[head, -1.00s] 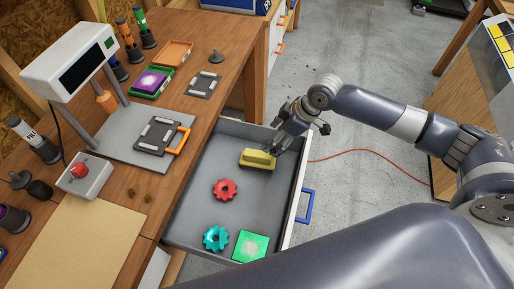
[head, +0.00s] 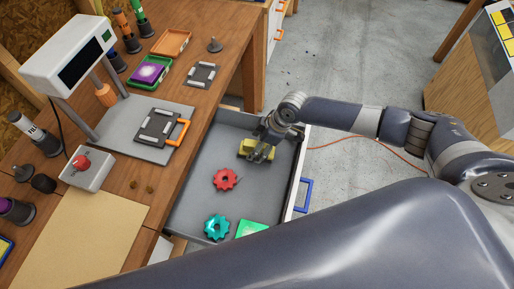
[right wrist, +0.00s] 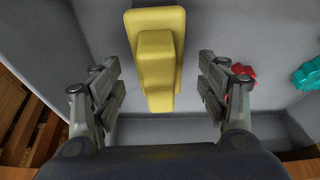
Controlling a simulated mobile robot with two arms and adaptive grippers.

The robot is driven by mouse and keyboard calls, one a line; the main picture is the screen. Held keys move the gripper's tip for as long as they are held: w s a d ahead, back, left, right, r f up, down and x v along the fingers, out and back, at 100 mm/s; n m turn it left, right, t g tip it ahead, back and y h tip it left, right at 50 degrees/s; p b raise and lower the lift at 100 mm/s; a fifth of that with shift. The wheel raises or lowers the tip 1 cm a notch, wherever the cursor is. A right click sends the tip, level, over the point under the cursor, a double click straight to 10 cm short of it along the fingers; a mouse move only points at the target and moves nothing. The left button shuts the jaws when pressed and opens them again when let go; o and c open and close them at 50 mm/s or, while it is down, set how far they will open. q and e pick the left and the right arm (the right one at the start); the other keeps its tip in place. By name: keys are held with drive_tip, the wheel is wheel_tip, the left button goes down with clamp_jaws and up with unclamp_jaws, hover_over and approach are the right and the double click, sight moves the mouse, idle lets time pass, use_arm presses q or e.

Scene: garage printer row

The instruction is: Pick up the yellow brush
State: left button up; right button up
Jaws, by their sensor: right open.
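The yellow brush (head: 246,147) lies in the far part of the open grey drawer (head: 195,190). In the head view my right gripper (head: 262,150) is over it and hides part of it. In the right wrist view the brush (right wrist: 157,55) lies lengthwise between the two open fingers of my right gripper (right wrist: 160,82), with a gap on each side. The fingers do not touch it in that view. My left gripper is not in view.
A red gear (head: 226,179), a teal gear (head: 217,227) and a green square (head: 250,228) lie nearer in the drawer. The drawer walls rise around them, with a blue handle (head: 302,194) at the front. A wooden bench (head: 120,195) stands at the left.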

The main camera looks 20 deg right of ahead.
drive_tip(key=shift+w+a+f, duration=0.1)
drive_tip(key=shift+a+f, duration=0.05)
drive_tip(key=shift+f, duration=0.35)
drive_tip(key=shift+w+f, duration=0.1)
drive_tip(key=shift+f, duration=0.2)
drive_tip(key=shift+c, duration=0.3)
drive_tip(key=c, duration=1.1)
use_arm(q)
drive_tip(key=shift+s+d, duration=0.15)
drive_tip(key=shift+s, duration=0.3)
use_arm(e)
drive_tip(key=shift+r, duration=0.1)
